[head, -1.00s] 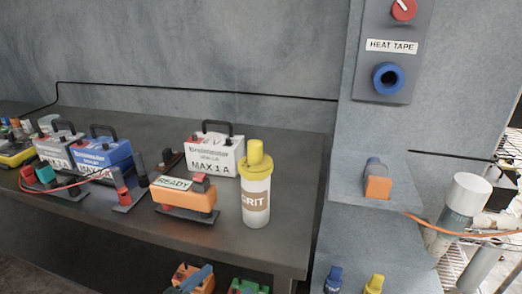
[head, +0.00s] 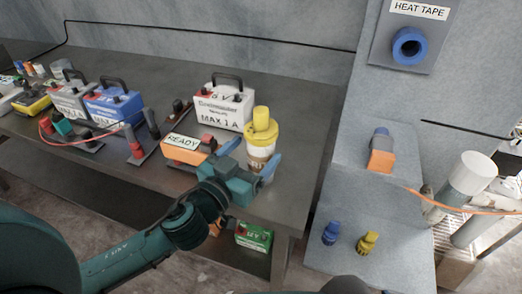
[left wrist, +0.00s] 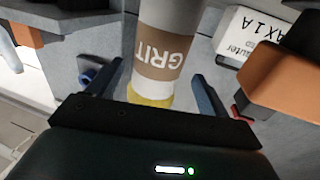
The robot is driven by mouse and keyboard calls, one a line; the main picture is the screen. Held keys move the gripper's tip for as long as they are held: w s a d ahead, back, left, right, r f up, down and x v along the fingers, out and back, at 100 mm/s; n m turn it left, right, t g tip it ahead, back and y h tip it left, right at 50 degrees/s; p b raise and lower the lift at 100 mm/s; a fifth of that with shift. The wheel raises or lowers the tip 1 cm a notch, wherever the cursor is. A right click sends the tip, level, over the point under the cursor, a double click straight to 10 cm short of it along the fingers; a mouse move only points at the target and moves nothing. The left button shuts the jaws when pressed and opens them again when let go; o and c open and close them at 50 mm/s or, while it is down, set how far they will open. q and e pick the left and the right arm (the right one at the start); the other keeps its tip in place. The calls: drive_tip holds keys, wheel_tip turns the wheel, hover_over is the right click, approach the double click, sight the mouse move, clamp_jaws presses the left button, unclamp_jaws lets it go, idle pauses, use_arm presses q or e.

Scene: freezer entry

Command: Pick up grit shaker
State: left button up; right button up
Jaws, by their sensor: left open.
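The grit shaker (head: 262,138) is a white cylinder with a yellow cap and a brown GRIT label, upright near the right front corner of the dark table. My left gripper (head: 254,165) is in front of it, with blue fingers spread on both sides of its lower part. In the left wrist view the shaker (left wrist: 165,52) shows between the two open fingers (left wrist: 152,85), its label upside down. I cannot tell whether the fingers touch it. My right gripper is not in view.
An orange READY box (head: 183,150) stands close to the left of the shaker, and a white MAX 1 A box (head: 224,106) behind it. A grey panel with a blue socket (head: 409,47) stands right of the table. A green box (head: 254,236) is below.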

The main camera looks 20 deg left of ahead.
use_arm(q)
drive_tip(key=x, duration=0.1)
drive_tip(key=p+x, duration=0.1)
drive_tip(key=x, duration=0.2)
drive_tip(key=shift+w+d+r+p, duration=0.15)
drive_tip(key=shift+d+r+p, duration=0.1)
drive_tip(key=shift+p, duration=0.1)
drive_tip(key=shift+w+d+f, duration=0.1)
drive_tip(key=shift+w+f, duration=0.05)
drive_tip(key=shift+w, duration=0.2)
drive_tip(key=c, duration=1.4)
